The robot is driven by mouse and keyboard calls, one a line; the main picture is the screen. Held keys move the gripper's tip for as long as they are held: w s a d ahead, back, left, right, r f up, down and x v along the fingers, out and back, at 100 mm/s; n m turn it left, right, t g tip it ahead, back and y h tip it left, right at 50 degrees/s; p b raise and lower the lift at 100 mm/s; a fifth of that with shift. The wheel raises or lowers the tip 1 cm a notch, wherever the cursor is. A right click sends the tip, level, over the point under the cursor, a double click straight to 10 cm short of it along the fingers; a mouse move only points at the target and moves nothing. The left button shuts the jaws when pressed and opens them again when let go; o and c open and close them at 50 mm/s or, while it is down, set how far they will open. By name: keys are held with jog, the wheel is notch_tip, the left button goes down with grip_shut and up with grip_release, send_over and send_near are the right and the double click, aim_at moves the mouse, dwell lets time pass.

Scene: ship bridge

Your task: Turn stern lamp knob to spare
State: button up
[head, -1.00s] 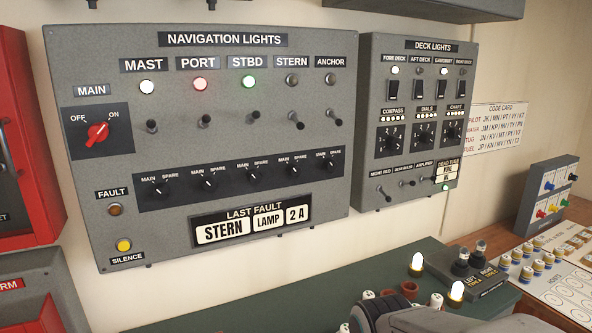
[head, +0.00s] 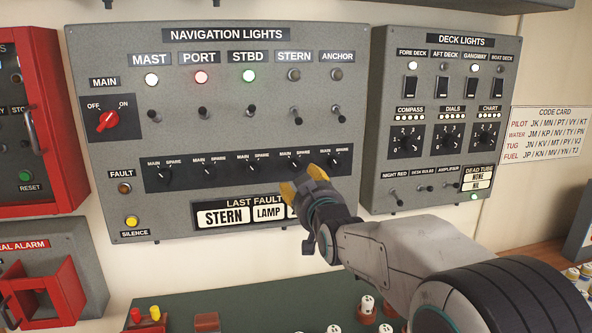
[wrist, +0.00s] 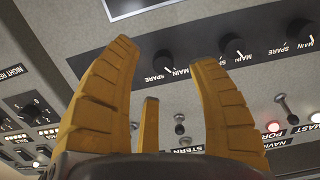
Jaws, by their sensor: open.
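The stern lamp knob (head: 295,163) is the fourth small black knob in the strip under the navigation lights, below the STERN lamp (head: 294,75). Its white pointer appears turned toward MAIN. My gripper (head: 302,181) is at the panel just below and right of this knob, with yellow fingers apart and empty. In the wrist view, which is upside down, the stern knob (wrist: 163,62) shows between the two spread fingers, beyond their tips. Contact with the knob does not show.
The neighbouring stbd knob (head: 252,167) and anchor knob (head: 334,160) sit close on either side. Switch levers stand above the strip. The last fault plate (head: 222,216) is partly covered by my gripper. The deck lights panel (head: 444,120) is to the right.

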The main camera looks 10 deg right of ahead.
aim_at(297, 168)
jog(key=shift+t, duration=0.4)
jog(key=shift+w+r+p, duration=0.25)
jog(key=shift+w+p, duration=0.35)
jog(key=shift+w, duration=0.6)
jog(key=shift+w+r+p, duration=0.3)
jog(key=shift+w+p, duration=0.25)
jog(key=shift+w, duration=0.7)
jog(key=shift+w+r+p, duration=0.25)
jog(key=shift+w+p, duration=0.35)
jog(key=shift+w, duration=0.6)
grip_shut()
